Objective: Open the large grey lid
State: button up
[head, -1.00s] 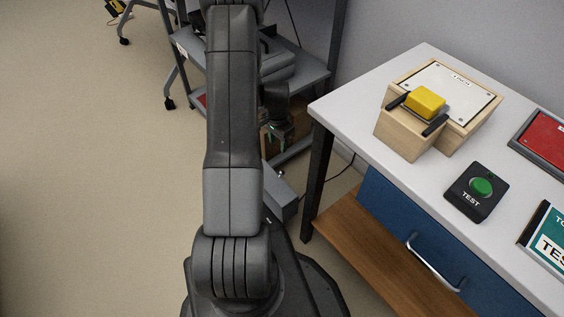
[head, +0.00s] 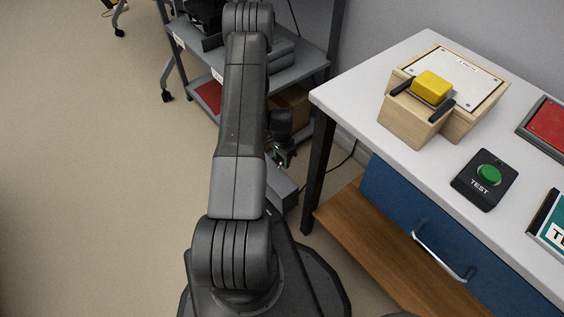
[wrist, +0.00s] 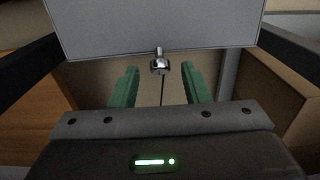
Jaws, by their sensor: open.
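The large grey lid (wrist: 155,25) fills the top of the wrist view as a flat grey panel. A small shiny metal knob (wrist: 160,66) stands at its near edge. In the head view a grey box top (head: 284,193) shows low between the shelf and the table, partly behind my arm; I take it for the same lid. My gripper (head: 281,157) is just above it in the head view. In the wrist view its two green-padded fingers (wrist: 158,82) are apart and empty, with the knob between and slightly beyond them, not gripped.
The white-topped table (head: 365,82) is close on the right, with a dark leg and a wooden lower shelf (head: 375,255). A grey metal shelf unit (head: 300,72) with a cardboard box (head: 291,98) stands behind. Open floor (head: 90,180) lies to the left.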

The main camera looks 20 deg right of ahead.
aim_at(274, 171)
jog(key=shift+f, duration=0.65)
grip_shut()
jog(key=shift+s+a+r+b, duration=0.15)
jog(key=shift+s+a+r, duration=0.05)
jog(key=shift+a, duration=0.4)
jog(key=shift+s+a+r+b, duration=0.1)
jog(key=shift+s+a+r, duration=0.15)
jog(key=shift+a, duration=0.4)
jog(key=shift+s+a+r+b, duration=0.15)
jog(key=shift+s+a+r, duration=0.05)
jog(key=shift+a, duration=0.4)
